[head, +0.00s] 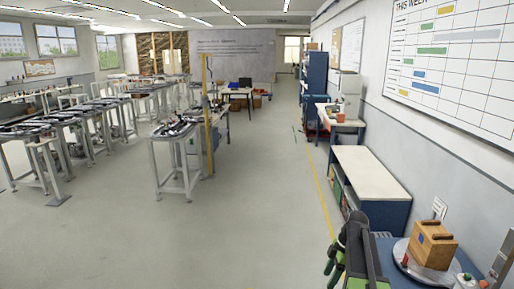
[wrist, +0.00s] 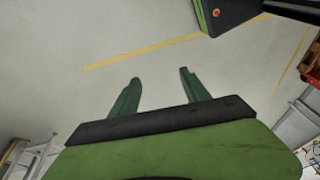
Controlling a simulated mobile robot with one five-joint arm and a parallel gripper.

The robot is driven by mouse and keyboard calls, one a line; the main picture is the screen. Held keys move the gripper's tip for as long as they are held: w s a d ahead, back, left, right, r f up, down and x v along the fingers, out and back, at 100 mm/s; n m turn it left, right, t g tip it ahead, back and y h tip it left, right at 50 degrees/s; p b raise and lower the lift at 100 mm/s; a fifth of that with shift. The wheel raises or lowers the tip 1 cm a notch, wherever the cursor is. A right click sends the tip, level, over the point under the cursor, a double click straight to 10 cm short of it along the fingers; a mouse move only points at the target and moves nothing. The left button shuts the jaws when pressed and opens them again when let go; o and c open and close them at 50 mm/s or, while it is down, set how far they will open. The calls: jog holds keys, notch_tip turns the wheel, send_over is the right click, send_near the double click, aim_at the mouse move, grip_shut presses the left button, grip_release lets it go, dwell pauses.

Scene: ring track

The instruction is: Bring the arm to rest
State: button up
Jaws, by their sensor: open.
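My gripper (wrist: 160,76) shows in the wrist view with its two dark green fingers spread apart. Nothing is between the fingers; only bare grey floor and part of a yellow line lie beyond them. In the head view, my black and green arm (head: 358,252) is at the bottom, right of centre, beside the blue-topped bench at the lower right. I cannot tell from the head view whether the arm touches the bench.
A wooden box (head: 432,244) sits on a round plate (head: 408,262) at the lower right. A white-topped cabinet (head: 368,172) stands along the right wall. Metal stands (head: 180,160) fill the left. The grey floor (head: 255,215) between is clear, with a yellow line (head: 322,196) on it.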

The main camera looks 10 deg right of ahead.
jog(key=s+a+f+m+h+b, duration=0.1)
jog(key=s+a+m, duration=0.1)
jog(key=a+m, duration=0.3)
jog(key=s+a+f+m+h+b, duration=0.1)
jog(key=a+m, duration=0.4)
jog(key=a, duration=0.5)
jog(key=s+a+f+m+h+b, duration=0.1)
jog(key=s+a+f+m, duration=0.2)
jog(key=a, duration=0.4)
jog(key=shift+s+a+f+m, duration=0.2)
jog(key=shift+s+a+m, duration=0.15)
jog(key=shift+s+m, duration=0.5)
jog(key=shift+w, duration=0.1)
jog(key=shift+c, duration=0.3)
